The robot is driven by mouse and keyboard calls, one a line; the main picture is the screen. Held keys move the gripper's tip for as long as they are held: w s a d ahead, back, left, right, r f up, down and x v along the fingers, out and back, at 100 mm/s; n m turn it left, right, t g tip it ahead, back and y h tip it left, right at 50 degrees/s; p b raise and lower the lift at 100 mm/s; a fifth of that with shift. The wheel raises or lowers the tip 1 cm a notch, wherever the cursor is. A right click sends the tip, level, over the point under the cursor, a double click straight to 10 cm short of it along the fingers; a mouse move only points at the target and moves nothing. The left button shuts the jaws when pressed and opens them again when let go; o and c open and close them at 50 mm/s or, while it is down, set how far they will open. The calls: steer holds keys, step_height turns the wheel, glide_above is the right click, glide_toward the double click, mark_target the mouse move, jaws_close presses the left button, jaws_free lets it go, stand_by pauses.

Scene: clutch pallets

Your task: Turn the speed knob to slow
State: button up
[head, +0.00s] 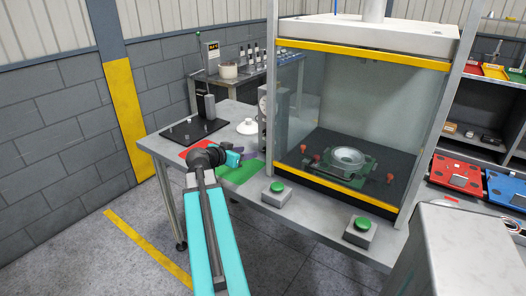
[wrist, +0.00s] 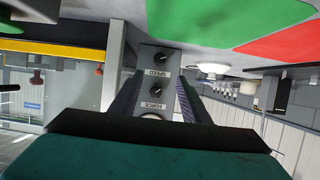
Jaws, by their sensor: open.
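The control panel shows upside down in the wrist view, with two dark knobs. The speed knob (wrist: 162,58) sits beside the label reading SPEED, and the force knob (wrist: 156,92) beside the one reading FORCE. I cannot tell the speed knob's setting. My gripper (wrist: 162,78) is open and empty, its dark ribbed fingers on either side of the panel in the picture. I cannot tell how far they are from it. In the head view my gripper (head: 244,153) is over the bench's left part, below the grey panel (head: 263,109), whose knobs are too small to read.
A glazed enclosure with a yellow lower bar (head: 335,190) stands right of the panel. Two green buttons (head: 277,188) (head: 362,225) sit at the bench front. A green mat (head: 238,174) and a white domed thing (head: 247,127) lie near my gripper.

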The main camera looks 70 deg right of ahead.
steer(key=p+x, duration=0.3)
steer(key=x, duration=1)
steer(key=shift+d+f, duration=0.15)
steer(key=shift+f, duration=0.05)
steer(key=shift+c, duration=0.3)
steer(key=c, duration=1)
